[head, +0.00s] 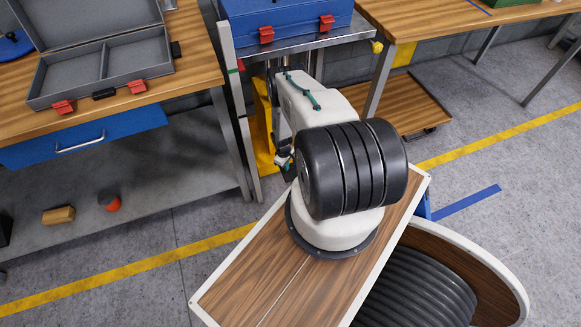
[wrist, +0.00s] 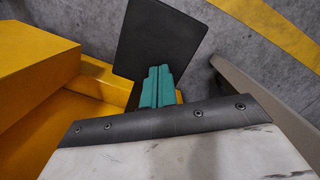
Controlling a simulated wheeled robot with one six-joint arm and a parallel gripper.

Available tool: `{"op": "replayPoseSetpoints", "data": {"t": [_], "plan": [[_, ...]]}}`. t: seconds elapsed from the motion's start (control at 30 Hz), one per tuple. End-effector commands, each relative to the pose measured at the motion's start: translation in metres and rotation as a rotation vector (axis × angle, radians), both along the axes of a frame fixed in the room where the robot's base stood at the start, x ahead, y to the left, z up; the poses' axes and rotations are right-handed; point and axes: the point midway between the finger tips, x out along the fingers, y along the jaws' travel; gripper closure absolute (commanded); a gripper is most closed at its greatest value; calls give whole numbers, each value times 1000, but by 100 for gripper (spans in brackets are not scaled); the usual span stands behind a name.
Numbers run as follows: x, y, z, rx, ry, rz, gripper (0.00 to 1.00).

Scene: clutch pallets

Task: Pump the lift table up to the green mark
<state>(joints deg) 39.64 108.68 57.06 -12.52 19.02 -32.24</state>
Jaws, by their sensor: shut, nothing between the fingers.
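The lift table (head: 345,35) has a grey metal top with a blue case on it and a yellow base (head: 262,125). A pale upright post (head: 240,110) stands at its left. It carries a green mark (head: 233,71), with a small red piece close beside it at nearly the same height. In the wrist view, a flat black plate (wrist: 160,40), which looks like the pedal, lies beyond my gripper (wrist: 158,85). The teal fingers are shut and empty, and overlap the plate's near edge. I cannot tell if they touch it. In the head view my arm mostly hides this area.
A wooden bench (head: 190,75) with an open grey case (head: 100,65) stands at left. Another wooden bench (head: 430,20) is at right, with a low wooden trolley (head: 400,105) below. In the wrist view, yellow structure (wrist: 45,80) is close at left.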

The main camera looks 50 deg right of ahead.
Motion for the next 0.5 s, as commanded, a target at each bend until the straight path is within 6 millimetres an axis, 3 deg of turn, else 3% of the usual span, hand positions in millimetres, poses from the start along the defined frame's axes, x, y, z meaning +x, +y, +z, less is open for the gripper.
{"op": "replayPoseSetpoints", "data": {"t": [0.07,0.37,0.5], "plan": [[9,1,2,-3,-6,2,100],[9,-1,4,-3,-6,0,100],[11,-2,18,-3,-6,0,100]]}}
